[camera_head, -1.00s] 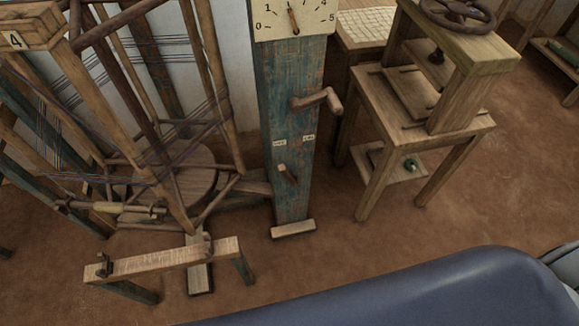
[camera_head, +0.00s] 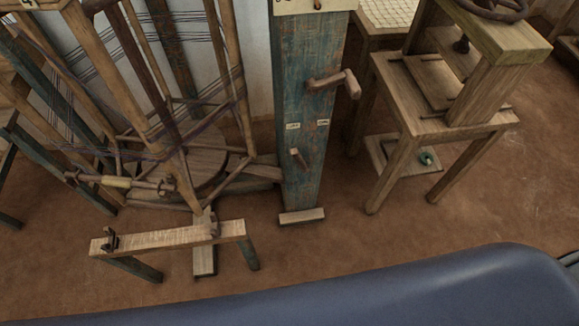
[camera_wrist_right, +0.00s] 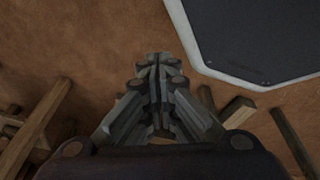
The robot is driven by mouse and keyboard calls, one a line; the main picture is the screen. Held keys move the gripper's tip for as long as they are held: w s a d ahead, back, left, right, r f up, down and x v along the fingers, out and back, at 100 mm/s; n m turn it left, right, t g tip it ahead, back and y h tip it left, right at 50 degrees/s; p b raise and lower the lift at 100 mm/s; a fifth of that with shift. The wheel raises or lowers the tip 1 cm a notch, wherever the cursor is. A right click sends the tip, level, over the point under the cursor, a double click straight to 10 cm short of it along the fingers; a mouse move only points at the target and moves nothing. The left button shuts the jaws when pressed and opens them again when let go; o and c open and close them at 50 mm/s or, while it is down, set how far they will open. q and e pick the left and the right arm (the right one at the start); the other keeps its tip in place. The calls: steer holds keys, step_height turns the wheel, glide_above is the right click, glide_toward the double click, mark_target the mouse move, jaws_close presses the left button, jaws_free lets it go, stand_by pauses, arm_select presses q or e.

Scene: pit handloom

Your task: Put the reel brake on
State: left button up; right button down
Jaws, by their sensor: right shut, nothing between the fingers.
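The blue-green wooden post (camera_head: 306,110) stands upright in the middle of the head view. A small wooden lever (camera_head: 298,158) sticks out low on its face, between and below two small pale labels (camera_head: 292,126); their writing is too small to read. A wooden crank handle (camera_head: 335,83) sits higher on the post. The wooden reel (camera_head: 160,90) with threads stands to the left of the post. Which part is the brake is not certain. My right gripper (camera_wrist_right: 157,62) shows in the right wrist view, shut and empty above the brown floor. My left gripper is not in view.
A low wooden bench (camera_head: 165,238) stands in front of the reel. A wooden press stand (camera_head: 440,120) with a dark handwheel (camera_head: 490,8) stands right of the post. Brown floor (camera_head: 330,245) is clear before the post. A dark white-edged panel (camera_wrist_right: 250,40) shows in the wrist view.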

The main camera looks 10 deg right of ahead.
mark_target(300, 161)
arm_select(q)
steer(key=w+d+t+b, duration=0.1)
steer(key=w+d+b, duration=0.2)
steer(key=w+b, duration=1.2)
arm_select(e)
steer(key=w+a+r+n+t+y, duration=0.15)
steer(key=w+a+n+t, duration=0.35)
steer(key=w, duration=0.9)
steer(key=w+a+r+n+t, duration=0.2)
steer(key=w+a+n, duration=0.35)
steer(key=w, duration=0.85)
arm_select(q)
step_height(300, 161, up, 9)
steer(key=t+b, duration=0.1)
steer(key=b, duration=1.3)
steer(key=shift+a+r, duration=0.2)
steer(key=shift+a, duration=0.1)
arm_select(e)
steer(key=w+a+r+n+t, duration=0.2)
steer(key=w+r+n+t, duration=0.1)
steer(key=r, duration=0.6)
steer(key=w+a+r+n+t, duration=0.2)
steer(key=w+r+n+t, duration=0.2)
steer(key=w+r, duration=0.4)
steer(key=shift+w+r+t+y, duration=0.15)
steer(key=shift+r+t+y, duration=0.25)
steer(key=shift+r+y, duration=0.05)
steer(key=shift+n, duration=0.35)
